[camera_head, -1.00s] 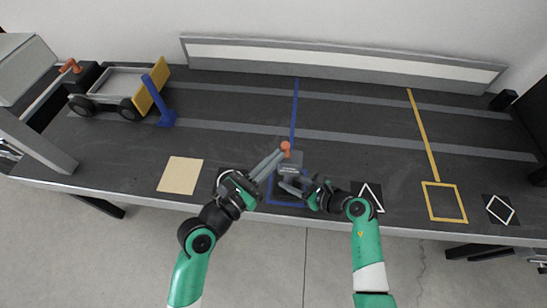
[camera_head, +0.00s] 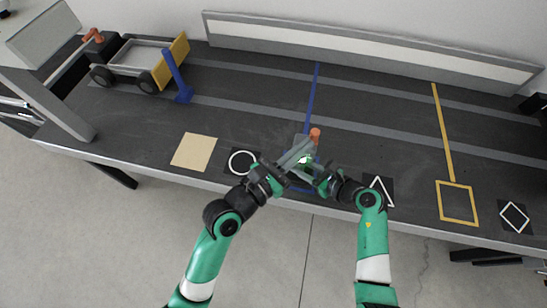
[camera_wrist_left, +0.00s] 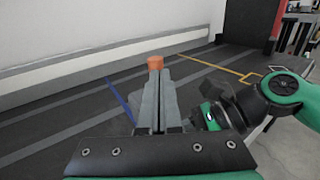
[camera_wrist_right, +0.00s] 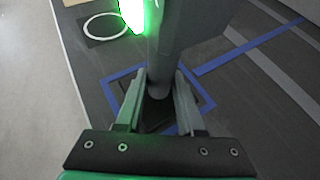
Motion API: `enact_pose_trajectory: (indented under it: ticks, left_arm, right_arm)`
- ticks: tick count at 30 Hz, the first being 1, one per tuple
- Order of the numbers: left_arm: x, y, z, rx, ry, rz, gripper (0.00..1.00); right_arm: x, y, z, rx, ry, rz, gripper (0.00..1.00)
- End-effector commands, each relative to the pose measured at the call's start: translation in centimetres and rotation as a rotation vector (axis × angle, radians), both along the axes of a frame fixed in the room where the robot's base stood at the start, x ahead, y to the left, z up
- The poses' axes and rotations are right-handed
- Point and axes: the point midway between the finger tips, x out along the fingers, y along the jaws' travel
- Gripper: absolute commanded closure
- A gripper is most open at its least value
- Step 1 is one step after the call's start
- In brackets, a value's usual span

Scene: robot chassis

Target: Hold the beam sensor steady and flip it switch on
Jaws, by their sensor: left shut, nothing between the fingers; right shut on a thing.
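The beam sensor is a grey box with an orange cap (camera_head: 315,134) on a post, standing at the blue square on the bench. A bright green light (camera_wrist_right: 133,14) glows on it in the right wrist view, where its grey body (camera_wrist_right: 190,30) fills the top. My right gripper (camera_wrist_right: 159,88) is shut around its post, low down. My left gripper (camera_head: 302,148) is shut and empty, its fingertips at the sensor, partly hiding it. In the left wrist view its fingers (camera_wrist_left: 157,92) overlap the sensor below the cap; I cannot tell if they touch it.
A cart (camera_head: 135,58) with a yellow panel and a blue post (camera_head: 177,80) stand at the far left. A tan square (camera_head: 193,152), a white circle (camera_head: 242,162) and a yellow outline (camera_head: 457,186) are flat on the bench. A low wall (camera_head: 370,56) runs along the back.

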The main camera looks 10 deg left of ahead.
Motion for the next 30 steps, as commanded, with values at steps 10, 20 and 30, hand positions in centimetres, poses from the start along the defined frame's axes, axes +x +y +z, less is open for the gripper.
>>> enact_pose_trajectory:
  ticks: [10, 20, 30]
  left_arm:
    - [-6.3, 4.3, -0.2, 0.000, 0.002, 0.005, 1.00]
    - [-10.7, 7.2, -0.1, 0.000, 0.001, 0.003, 1.00]
    - [-11.0, 7.3, -0.1, 0.000, 0.001, 0.001, 1.00]
  right_arm:
    - [0.0, 0.0, 0.0, 0.001, 0.000, 0.000, 0.94]
    - [0.0, 0.0, 0.0, 0.001, 0.000, -0.001, 0.94]
    - [0.0, 0.0, 0.0, 0.001, 0.000, -0.001, 0.94]
